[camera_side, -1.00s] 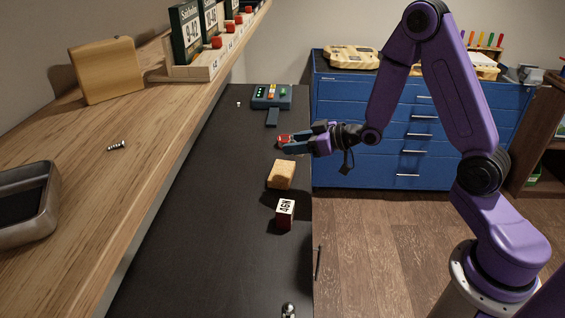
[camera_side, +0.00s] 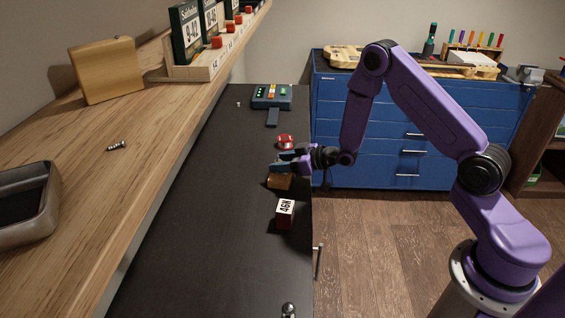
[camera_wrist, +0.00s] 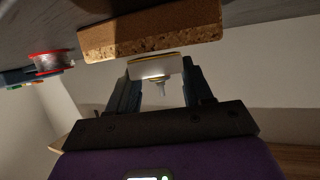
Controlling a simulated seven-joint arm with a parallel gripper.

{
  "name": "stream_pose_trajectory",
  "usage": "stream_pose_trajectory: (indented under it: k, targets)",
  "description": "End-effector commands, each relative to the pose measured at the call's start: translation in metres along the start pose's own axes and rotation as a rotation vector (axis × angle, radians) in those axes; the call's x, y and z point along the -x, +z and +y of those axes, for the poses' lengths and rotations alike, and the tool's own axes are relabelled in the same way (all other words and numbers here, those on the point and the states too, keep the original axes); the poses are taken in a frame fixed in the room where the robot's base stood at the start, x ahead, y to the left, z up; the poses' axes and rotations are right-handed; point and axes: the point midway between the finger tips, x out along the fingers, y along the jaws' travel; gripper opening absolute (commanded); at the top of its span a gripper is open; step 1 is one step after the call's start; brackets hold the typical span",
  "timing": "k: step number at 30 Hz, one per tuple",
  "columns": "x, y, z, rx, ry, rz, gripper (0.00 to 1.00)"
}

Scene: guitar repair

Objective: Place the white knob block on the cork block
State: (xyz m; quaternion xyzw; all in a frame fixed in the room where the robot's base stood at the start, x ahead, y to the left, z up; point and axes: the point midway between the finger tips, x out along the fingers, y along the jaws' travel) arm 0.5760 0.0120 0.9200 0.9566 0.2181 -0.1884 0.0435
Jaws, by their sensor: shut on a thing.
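The cork block (camera_side: 279,182) lies on the dark bench mat in the side view. In the wrist view the cork block (camera_wrist: 150,33) fills the upper middle, just beyond my fingertips. My gripper (camera_side: 277,163) is over the far part of the cork block in the side view. I cannot tell whether the knob block touches the cork. In the side view my fingers hide the knob block.
A red-rimmed spool (camera_side: 286,142) sits just behind the cork block. A dark red block with a white "46N" label (camera_side: 285,214) stands in front. A blue device (camera_side: 271,97) lies farther back. The dark mat (camera_side: 215,215) is clear to the left.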

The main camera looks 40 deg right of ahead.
Motion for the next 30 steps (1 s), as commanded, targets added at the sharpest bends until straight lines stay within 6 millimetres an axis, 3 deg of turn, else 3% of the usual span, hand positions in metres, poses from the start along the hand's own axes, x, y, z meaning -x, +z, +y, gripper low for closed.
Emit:
stream_pose_trajectory:
  k: [11, 12, 14, 26, 30]
  targets:
    - [-0.001, 0.003, 0.0, 0.001, 0.0, 0.001, 0.2]
    - [-0.002, 0.003, 0.0, 0.001, 0.0, 0.001, 0.57]
    - [-0.001, 0.003, 0.0, 0.001, 0.0, 0.001, 0.76]
    - [0.001, -0.001, 0.0, 0.001, 0.0, 0.002, 0.76]
    - [0.017, -0.001, 0.0, 0.001, 0.0, 0.0, 0.76]
